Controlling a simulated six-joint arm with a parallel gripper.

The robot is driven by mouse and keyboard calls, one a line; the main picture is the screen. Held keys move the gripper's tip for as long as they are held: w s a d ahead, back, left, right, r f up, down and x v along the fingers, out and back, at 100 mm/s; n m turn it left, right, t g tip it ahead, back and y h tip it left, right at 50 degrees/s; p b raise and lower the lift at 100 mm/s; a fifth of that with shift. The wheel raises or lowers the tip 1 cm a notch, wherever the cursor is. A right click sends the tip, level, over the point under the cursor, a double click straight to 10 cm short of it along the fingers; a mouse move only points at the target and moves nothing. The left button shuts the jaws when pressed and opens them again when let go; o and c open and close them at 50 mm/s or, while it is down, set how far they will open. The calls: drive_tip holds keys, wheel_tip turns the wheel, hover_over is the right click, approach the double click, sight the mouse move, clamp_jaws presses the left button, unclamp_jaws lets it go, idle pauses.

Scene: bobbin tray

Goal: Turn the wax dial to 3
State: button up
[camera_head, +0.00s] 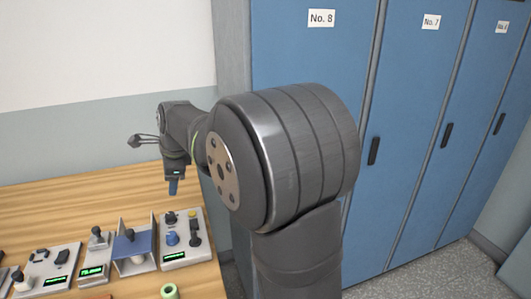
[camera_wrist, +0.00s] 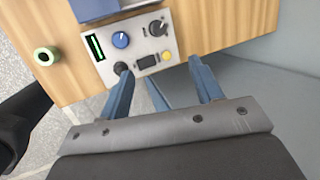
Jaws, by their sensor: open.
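A light grey control panel (camera_head: 184,259) stands at the right end of the wooden table; it also shows in the wrist view (camera_wrist: 108,74). It carries a blue dial (camera_wrist: 121,39) with a pale pointer mark, a dark dial (camera_wrist: 157,28), another dark knob (camera_wrist: 121,68), a black switch (camera_wrist: 147,62), a yellow button (camera_wrist: 166,56) and a green-lit display (camera_wrist: 96,46). I cannot read labels, so which one is the wax dial is unclear. My gripper (camera_head: 173,187) is open and empty, pointing down above the panel, apart from the dials. Its blue fingers show in the wrist view (camera_wrist: 163,75).
A blue holder (camera_head: 133,246) stands left of the panel, with more grey panels (camera_head: 48,272) beyond it. A green ring-shaped bobbin (camera_head: 169,291) lies near the front edge. Blue lockers (camera_head: 310,60) stand behind at the right. The table's back is clear.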

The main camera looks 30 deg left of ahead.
drive_tip(key=n, duration=0.1)
drive_tip(key=a+n, duration=0.1)
drive_tip(key=n, duration=0.2)
drive_tip(key=shift+w+a+h, duration=0.2)
drive_tip(key=shift+w+h, duration=0.05)
drive_tip(key=shift+h, duration=0.05)
drive_tip(key=shift+c, duration=0.3)
drive_tip(key=n+g+h, duration=0.1)
drive_tip(key=n+h, duration=0.3)
drive_tip(key=n, duration=2.5)
hover_over(170, 214)
wheel_tip(170, 214, down, 18)
drive_tip(key=shift+r, duration=0.1)
drive_tip(key=c, duration=1)
